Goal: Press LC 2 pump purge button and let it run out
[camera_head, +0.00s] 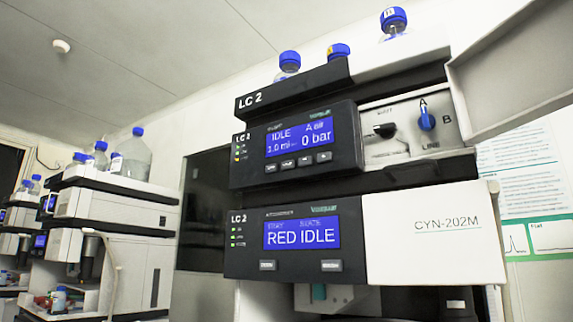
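The upper LC 2 module (243,178) is a dark panel with a blue screen (300,138). The screen reads IDLE, a flow value that looks like 1.0 ml, and 0 bar. A row of several small dark buttons (297,162) sits below the screen; their labels are too small to read, so I cannot tell which is purge. To the right, in an open bay, are a black knob (385,130) and a blue knob (426,120) marked A, B and LINE. Neither of my grippers is in view.
A raised pale panel (515,75) juts out at upper right. Blue-capped bottles (290,62) stand on top. Another stack (110,215) stands left.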

